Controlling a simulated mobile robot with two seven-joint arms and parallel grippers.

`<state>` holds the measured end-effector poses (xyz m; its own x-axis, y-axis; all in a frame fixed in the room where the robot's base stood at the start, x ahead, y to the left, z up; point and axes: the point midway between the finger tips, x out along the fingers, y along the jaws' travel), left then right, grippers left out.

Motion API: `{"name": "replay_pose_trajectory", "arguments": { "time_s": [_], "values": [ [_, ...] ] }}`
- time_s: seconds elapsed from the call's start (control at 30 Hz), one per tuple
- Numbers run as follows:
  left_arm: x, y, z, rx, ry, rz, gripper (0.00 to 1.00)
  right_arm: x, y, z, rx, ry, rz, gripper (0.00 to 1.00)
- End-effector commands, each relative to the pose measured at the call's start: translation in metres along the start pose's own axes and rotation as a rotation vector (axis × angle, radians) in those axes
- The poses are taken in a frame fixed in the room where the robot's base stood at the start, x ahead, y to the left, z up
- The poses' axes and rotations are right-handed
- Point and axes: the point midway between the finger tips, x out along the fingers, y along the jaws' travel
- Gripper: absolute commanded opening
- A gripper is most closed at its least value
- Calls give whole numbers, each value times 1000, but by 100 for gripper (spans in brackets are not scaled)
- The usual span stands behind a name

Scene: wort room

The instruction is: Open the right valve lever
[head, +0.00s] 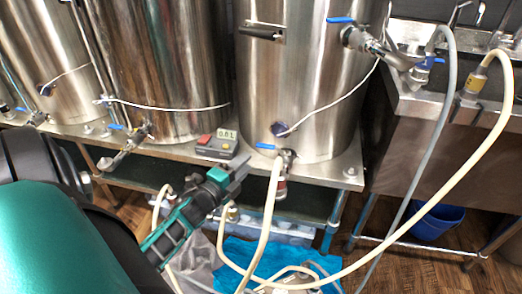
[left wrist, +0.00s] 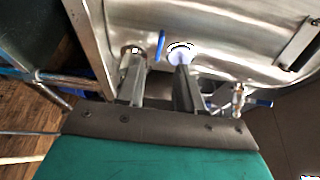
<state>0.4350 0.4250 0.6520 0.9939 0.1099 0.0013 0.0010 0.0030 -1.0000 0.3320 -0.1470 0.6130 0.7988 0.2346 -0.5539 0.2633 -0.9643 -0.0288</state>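The right kettle's lower valve (head: 288,158) has a blue lever (head: 266,146) that points left, roughly level, across the downward outlet. A pale hose hangs below it. My left gripper (head: 236,174) is open and empty, just left of and below the lever, apart from it in the head view. In the left wrist view the two fingers (left wrist: 158,92) are spread, and a blue lever (left wrist: 160,46) shows beyond the gap between them. My right gripper is out of view.
The right kettle (head: 300,85) stands on a steel stand beside the middle kettle (head: 160,65). A small control box (head: 217,145) sits left of the valve. Hoses (head: 440,190) loop at the right, near the sink (head: 420,105). A blue bucket (head: 438,222) stands below.

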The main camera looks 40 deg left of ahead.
Motion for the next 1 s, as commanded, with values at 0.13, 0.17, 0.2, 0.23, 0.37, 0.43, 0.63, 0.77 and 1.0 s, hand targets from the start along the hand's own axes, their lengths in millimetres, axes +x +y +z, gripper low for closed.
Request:
{"name": "replay_pose_trajectory", "arguments": {
  "time_s": [0.13,0.17,0.2,0.23,0.37,0.43,0.63,0.77,1.0],
  "values": [
    [35,1,1,1,0,-3,36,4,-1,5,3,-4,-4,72],
    [41,1,1,1,0,-4,36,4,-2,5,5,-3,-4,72],
    [48,2,0,-1,0,-2,36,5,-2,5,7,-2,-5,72],
    [54,1,0,-1,0,-2,36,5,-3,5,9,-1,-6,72],
    [72,1,0,-2,0,-1,36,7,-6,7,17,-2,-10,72],
    [79,1,0,-2,-1,0,36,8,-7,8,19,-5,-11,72],
    [88,0,0,-2,-1,1,36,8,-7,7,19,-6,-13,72],
    [88,0,0,-2,-1,1,36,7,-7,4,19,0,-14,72],
    [87,0,0,-3,-1,1,23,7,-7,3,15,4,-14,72]
  ]
}}
